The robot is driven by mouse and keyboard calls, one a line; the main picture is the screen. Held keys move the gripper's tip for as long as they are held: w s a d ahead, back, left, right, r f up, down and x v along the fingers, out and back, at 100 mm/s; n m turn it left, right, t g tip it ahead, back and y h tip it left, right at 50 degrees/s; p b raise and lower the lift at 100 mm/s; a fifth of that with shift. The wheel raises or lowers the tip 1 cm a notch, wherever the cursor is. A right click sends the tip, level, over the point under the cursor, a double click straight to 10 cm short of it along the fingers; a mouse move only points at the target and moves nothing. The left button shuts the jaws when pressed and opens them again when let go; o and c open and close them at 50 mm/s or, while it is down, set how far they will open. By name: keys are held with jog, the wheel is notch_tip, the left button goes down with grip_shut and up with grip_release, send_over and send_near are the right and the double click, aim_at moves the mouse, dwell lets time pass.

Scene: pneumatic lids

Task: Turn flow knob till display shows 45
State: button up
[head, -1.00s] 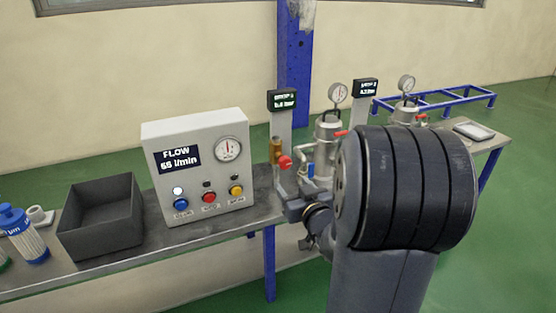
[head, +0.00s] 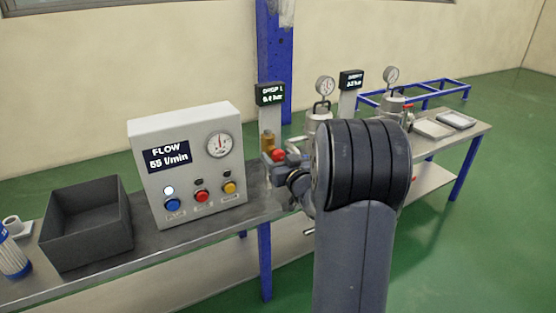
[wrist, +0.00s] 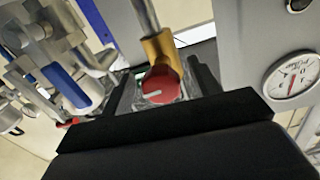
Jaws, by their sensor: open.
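The red flow knob (head: 278,155) sits on a brass valve (head: 267,142) just right of the control box. In the wrist view the knob (wrist: 160,88) faces me, with a pale pointer mark on it. My gripper (wrist: 160,74) is open, its dark fingers on either side of the knob. I cannot tell whether they touch it. The head view shows my gripper (head: 292,172) at the knob, partly hidden by my arm. The display (head: 167,156) on the white box reads FLOW 55 l/min.
The white control box (head: 190,115) has a round gauge (head: 219,144) and blue, red and yellow buttons. A dark open bin (head: 88,225) stands left of it. Steel vessels with gauges and small displays stand behind my arm, and trays (head: 432,128) lie at the bench's right end.

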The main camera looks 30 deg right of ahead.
jog(key=shift+w, duration=0.3)
jog(key=shift+c, duration=0.6)
jog(key=c, duration=0.9)
jog(key=shift+r, duration=0.1)
jog(key=m+p, duration=0.4)
jog(key=shift+r+p, duration=0.15)
jog(key=shift+p, duration=0.15)
jog(key=m+p, duration=0.4)
jog(key=m, duration=0.1)
jog(key=shift+a+m, duration=0.1)
jog(key=shift+m, duration=0.2)
jog(key=shift+f, duration=0.2)
